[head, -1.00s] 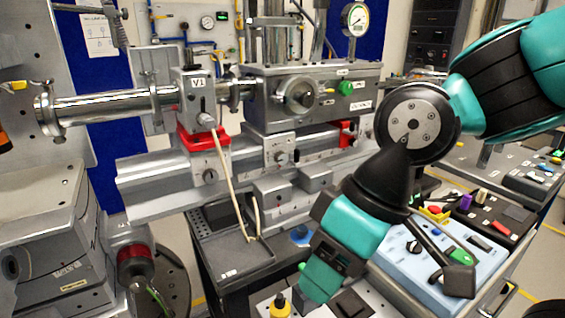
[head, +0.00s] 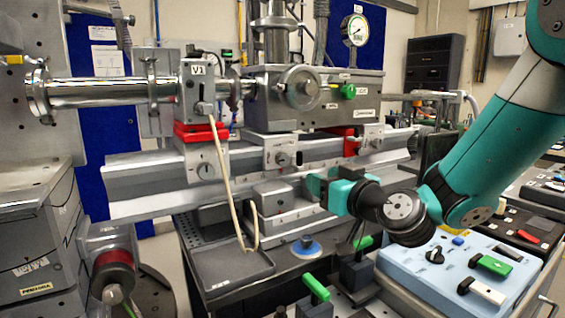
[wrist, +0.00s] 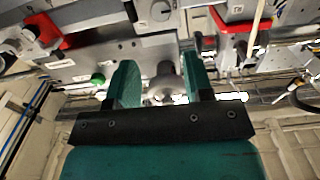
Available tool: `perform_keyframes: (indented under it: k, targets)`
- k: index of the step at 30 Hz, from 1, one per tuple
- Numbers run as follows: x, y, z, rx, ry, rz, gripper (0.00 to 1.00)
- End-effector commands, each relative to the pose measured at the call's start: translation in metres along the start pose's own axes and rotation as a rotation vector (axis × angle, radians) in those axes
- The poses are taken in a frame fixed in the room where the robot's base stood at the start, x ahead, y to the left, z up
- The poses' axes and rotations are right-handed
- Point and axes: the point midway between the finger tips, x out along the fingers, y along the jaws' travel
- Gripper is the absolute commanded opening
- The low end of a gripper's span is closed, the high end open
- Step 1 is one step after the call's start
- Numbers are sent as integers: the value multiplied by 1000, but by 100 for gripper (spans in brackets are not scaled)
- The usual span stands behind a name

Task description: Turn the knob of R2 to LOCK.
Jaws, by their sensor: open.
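Several riders with round knobs sit along the grey rail (head: 130,190). The middle rider's knob (head: 283,158) is in the centre of the head view, under the grey chamber. It also shows at the top of the upside-down wrist view (wrist: 160,10). The left rider's knob (head: 207,171) is below a red block. I cannot read an R2 or LOCK mark on any rider. My gripper (head: 313,187) is in front of and below the middle knob, apart from it. In the wrist view its fingers (wrist: 158,64) stand apart with nothing held between them.
The grey chamber (head: 325,112) carries a handwheel (head: 302,87) and a green knob (head: 348,91). A pale cable (head: 228,190) hangs from the V1 unit (head: 194,95) to a dark tray (head: 230,268). Green-handled parts (head: 315,287) and a light-blue panel (head: 425,275) lie in front.

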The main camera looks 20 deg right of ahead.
Motion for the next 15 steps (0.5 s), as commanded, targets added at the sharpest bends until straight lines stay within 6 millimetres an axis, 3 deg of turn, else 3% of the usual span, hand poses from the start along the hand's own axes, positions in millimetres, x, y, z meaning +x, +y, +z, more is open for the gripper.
perform_keyframes:
  k: [5, 15]
  targets:
    - [18, 0, -5, 6, -9, 2, 47]
    - [77, -1, -7, 3, -7, 0, 47]
